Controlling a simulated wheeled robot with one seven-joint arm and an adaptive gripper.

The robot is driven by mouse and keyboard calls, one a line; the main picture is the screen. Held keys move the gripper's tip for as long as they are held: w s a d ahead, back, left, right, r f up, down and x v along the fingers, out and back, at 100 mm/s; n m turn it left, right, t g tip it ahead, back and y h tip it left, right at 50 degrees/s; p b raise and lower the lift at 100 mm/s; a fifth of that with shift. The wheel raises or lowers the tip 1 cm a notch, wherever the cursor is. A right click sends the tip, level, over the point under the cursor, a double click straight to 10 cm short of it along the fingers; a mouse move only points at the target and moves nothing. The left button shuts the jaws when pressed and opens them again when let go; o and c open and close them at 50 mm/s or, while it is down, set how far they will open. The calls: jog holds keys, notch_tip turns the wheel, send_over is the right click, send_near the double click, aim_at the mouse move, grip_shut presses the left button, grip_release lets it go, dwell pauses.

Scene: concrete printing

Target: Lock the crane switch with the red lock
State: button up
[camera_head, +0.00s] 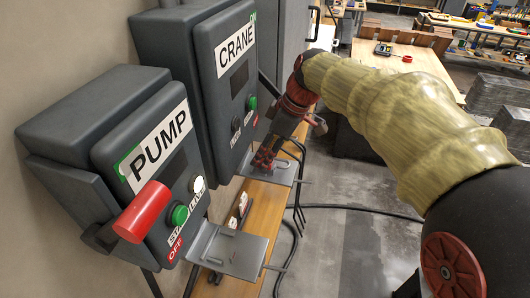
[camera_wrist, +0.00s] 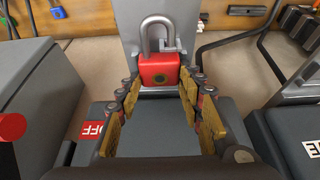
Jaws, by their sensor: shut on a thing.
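The crane switch box (camera_head: 195,75) is a dark grey wall cabinet with a CRANE label and a green button. A grey metal plate (camera_head: 283,174) juts out below it. My gripper (camera_head: 265,158) is low at this box, just above that plate. In the wrist view the red lock (camera_wrist: 159,70) is between my gripper's yellow-padded fingers (camera_wrist: 160,84), which are shut on it. I cannot tell whether the shackle passes through the loop.
The PUMP box (camera_head: 85,130) stands nearer, with a red cylinder (camera_head: 143,211) sticking out and its own grey plate (camera_head: 240,252). A wooden bench (camera_head: 228,281) runs below the boxes. Black cables lie on the floor to the right.

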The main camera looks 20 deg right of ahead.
jog(key=shift+f+b, duration=0.3)
jog(key=shift+f, duration=0.1)
jog(key=shift+r, duration=0.1)
jog(key=shift+r+p, duration=0.75)
jog(key=shift+r, duration=0.5)
jog(key=shift+f+b, duration=0.25)
jog(key=shift+b, duration=0.15)
jog(key=shift+f+b, duration=0.3)
jog(key=shift+f, duration=0.05)
jog(key=shift+f+b, duration=0.7)
jog(key=shift+f, duration=0.1)
jog(key=shift+r, duration=0.15)
jog(key=shift+r+p, duration=0.8)
jog(key=shift+r, duration=0.45)
jog(key=shift+s, duration=0.1)
